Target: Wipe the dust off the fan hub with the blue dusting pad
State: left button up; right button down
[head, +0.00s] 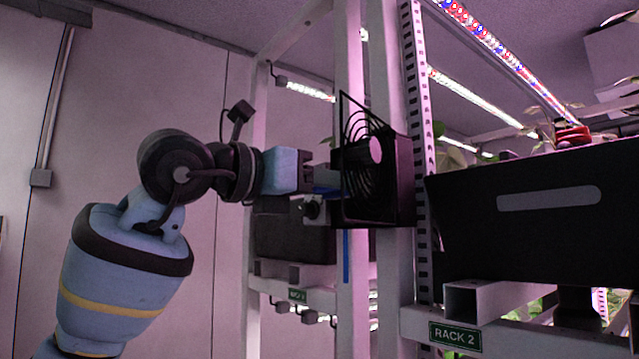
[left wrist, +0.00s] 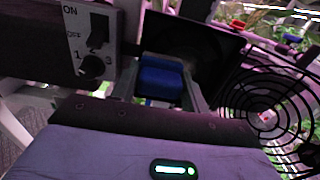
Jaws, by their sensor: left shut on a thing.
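My left gripper (head: 330,181) reaches in from the left and is shut on the blue dusting pad (head: 326,190). In the left wrist view, the pad (left wrist: 161,77) sits between the two fingers (left wrist: 162,66). The black fan housing (head: 400,180) is mounted on the white rack post, just right of the gripper. Its wire guard (left wrist: 262,118) has round rings and stands to the right of the pad in the wrist view. A pale disc (head: 376,150) shows behind the rings in the head view. Whether the pad touches the fan, and any dust, I cannot tell.
A switch box (left wrist: 92,40) with ON/OFF and a numbered dial is close left of the gripper. A blue strip (head: 346,256) hangs below the fan. The rack post (head: 384,60) and a dark bin (head: 530,215) above the RACK 2 sign (head: 455,336) stand right.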

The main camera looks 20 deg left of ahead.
pick_arm(q)
jog(key=shift+w+d, duration=0.15)
jog(key=shift+d, duration=0.1)
jog(key=shift+s+d, duration=1.05)
jog(key=shift+s+d, duration=0.4)
jog(key=shift+d, duration=0.25)
jog(key=shift+s+d, duration=0.4)
jog(key=shift+d, duration=0.2)
jog(key=shift+w, duration=0.1)
jog(key=shift+w+a, duration=0.95)
jog(key=shift+a, duration=0.25)
